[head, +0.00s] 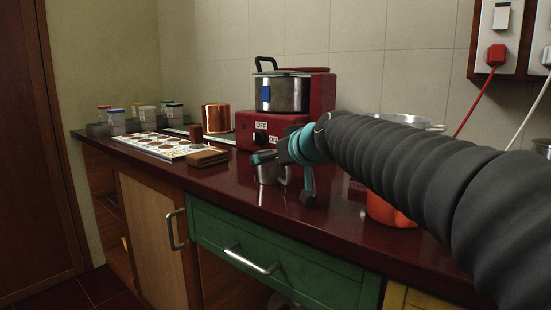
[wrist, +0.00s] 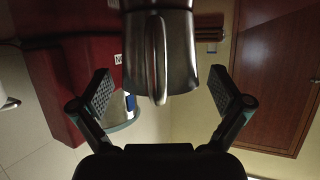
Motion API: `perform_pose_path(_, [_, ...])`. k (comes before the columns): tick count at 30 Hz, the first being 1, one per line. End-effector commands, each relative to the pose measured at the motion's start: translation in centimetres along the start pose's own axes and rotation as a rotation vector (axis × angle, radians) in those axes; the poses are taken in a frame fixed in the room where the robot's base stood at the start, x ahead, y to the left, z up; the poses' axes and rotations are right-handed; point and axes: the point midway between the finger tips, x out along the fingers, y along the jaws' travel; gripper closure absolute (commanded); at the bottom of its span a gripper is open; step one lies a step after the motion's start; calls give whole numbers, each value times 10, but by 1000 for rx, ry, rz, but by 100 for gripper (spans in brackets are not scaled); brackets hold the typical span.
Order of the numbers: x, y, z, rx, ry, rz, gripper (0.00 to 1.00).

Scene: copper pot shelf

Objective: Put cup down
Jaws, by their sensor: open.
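A small metal cup (head: 270,172) stands on the dark red countertop (head: 237,185) near its front edge, partly hidden by my gripper. In the wrist view the cup (wrist: 178,50) appears upside down at the top, its handle towards my gripper. My gripper (wrist: 164,92) is open, with one pad on each side of the cup's handle and a visible gap on both sides. In the head view my gripper (head: 285,176) is at the cup, one finger behind it and one to its right.
A red cooker (head: 325,95) bearing a steel pot (head: 282,93) stands behind the cup. A copper pot (head: 216,117), a brown block (head: 207,157) and a patterned board (head: 150,145) lie to the left. An orange pot (head: 390,211) stands to the right under my arm.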

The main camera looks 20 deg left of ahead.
Motion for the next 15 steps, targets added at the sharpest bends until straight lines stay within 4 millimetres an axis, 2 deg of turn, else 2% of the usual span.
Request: perform_pose_path(15, [-96, 0, 0, -1, 4, 2, 0])
